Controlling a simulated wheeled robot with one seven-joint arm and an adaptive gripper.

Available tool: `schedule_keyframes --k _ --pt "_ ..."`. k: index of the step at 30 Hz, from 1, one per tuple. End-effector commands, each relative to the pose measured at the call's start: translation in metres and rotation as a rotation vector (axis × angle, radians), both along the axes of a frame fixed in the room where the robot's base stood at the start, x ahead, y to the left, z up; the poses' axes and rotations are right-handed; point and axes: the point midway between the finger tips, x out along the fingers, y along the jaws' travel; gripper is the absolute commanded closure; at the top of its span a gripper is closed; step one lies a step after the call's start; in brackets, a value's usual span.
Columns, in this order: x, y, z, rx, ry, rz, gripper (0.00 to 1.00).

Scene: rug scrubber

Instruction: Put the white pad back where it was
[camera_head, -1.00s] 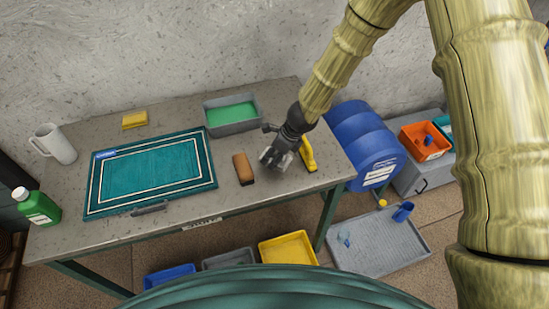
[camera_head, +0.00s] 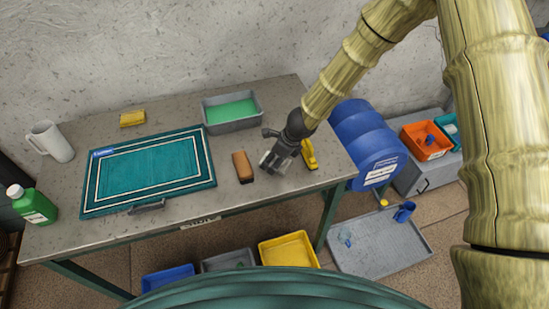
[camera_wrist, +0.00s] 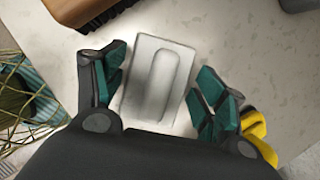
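The white pad (camera_wrist: 158,82), a pale block with a raised rounded grip on top, appears to lie on the grey table in the wrist view. My gripper (camera_wrist: 158,92) is around it, with one teal-padded finger on each side. The fingers look spread, with narrow gaps to the pad's sides; light contact at the left edge cannot be ruled out. In the head view my gripper (camera_head: 274,162) is low over the right part of the table, between the brown brush (camera_head: 243,167) and a yellow-handled tool (camera_head: 309,155). It partly hides the pad there.
A teal rug (camera_head: 150,170) lies on the table's left. A grey tray of green liquid (camera_head: 232,125), yellow sponge (camera_head: 132,119), white mug (camera_head: 55,142) and green bottle (camera_head: 35,207) stand around it. A blue barrel (camera_head: 365,140) is beyond the right edge. Coloured bins are below.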

Motion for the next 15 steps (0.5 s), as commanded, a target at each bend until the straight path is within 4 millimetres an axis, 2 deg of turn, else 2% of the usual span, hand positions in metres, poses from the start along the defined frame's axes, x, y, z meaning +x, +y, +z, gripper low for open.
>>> schedule_keyframes --k 11,15 --pt "0.0001 0.0001 0.0012 0.000 0.000 0.000 0.17" --pt "-0.0003 -0.0015 0.0097 -0.002 -0.002 0.001 0.17"
